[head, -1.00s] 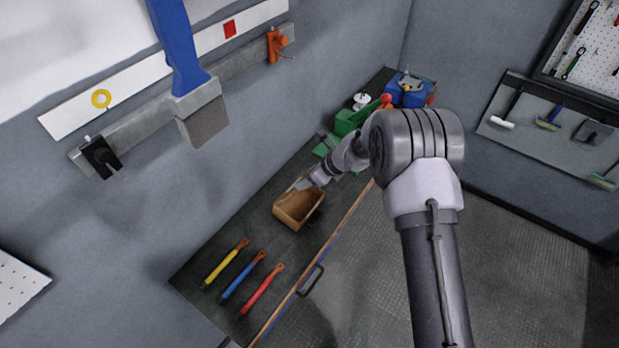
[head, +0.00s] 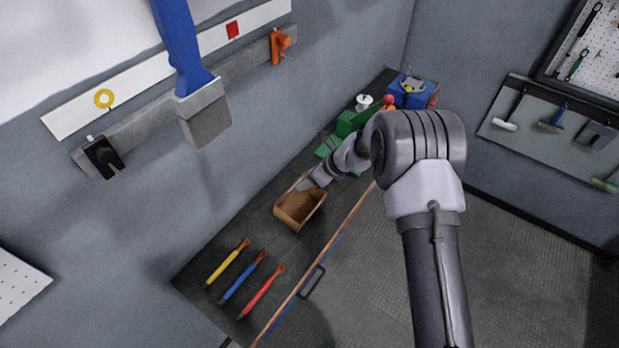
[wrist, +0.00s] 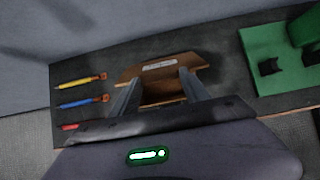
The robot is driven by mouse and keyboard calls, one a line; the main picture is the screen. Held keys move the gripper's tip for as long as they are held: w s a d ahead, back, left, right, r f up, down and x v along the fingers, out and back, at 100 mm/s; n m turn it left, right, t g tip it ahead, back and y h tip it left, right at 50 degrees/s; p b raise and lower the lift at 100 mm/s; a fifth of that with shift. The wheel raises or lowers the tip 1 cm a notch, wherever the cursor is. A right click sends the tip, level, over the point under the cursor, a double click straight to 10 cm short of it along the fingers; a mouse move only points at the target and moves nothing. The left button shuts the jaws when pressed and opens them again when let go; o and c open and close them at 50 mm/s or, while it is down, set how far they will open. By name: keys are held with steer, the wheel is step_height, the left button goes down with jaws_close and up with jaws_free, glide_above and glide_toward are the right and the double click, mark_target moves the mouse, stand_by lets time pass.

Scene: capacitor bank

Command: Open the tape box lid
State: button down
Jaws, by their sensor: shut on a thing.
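The tape box (head: 292,217) is a brown open-topped box on the dark bench in the head view, with its inside showing. In the wrist view, a brown panel with a white label, the tape box lid (wrist: 185,71), spans the far side of the box (wrist: 160,101). My gripper (head: 304,185) reaches down at the box's back end. The exact contact is partly hidden by the fingers.
Yellow (head: 226,264), blue (head: 243,277) and red (head: 262,292) handled tools lie on the bench left of the box. The wall rises along the bench's left side.

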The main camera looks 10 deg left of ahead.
steer(key=c, duration=0.5)
jaws_free()
steer(key=shift+r, duration=0.1)
steer(key=v, duration=1.7)
steer(key=shift+s+d+r, duration=0.1)
steer(key=shift+s+d, duration=0.05)
steer(key=shift+s, duration=0.05)
